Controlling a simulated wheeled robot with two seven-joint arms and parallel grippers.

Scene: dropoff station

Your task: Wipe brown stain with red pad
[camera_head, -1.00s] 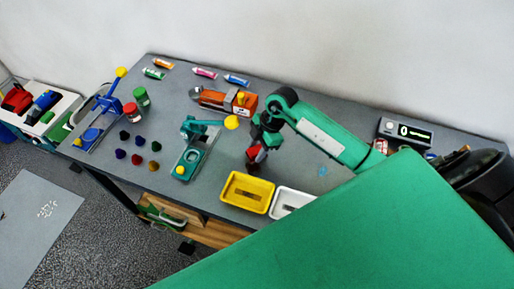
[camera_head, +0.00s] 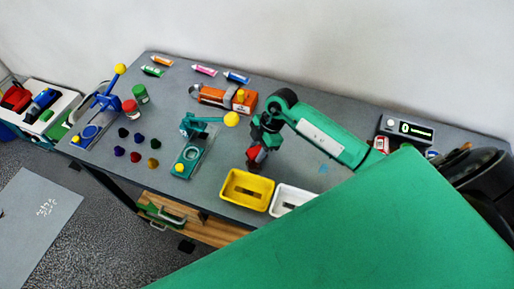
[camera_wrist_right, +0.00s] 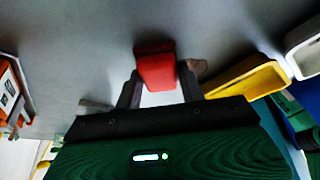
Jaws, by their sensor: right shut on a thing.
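My right gripper (camera_head: 256,160) is over the table, just behind the yellow tray. In the right wrist view the gripper (camera_wrist_right: 158,85) is shut on the red pad (camera_wrist_right: 155,68), which sticks out past the fingertips. The red pad also shows in the head view (camera_head: 254,154), low near the table top; I cannot tell whether it touches. A small brown patch (camera_wrist_right: 199,66), which looks like the brown stain, shows beside one finger in the wrist view, partly hidden. In the head view I cannot make the stain out. My left gripper is not in view.
The yellow tray (camera_head: 227,196) and a white tray (camera_head: 277,207) stand close by at the table's front edge. A teal press-like device (camera_head: 190,160) stands left. An orange machine (camera_head: 212,97) is behind.

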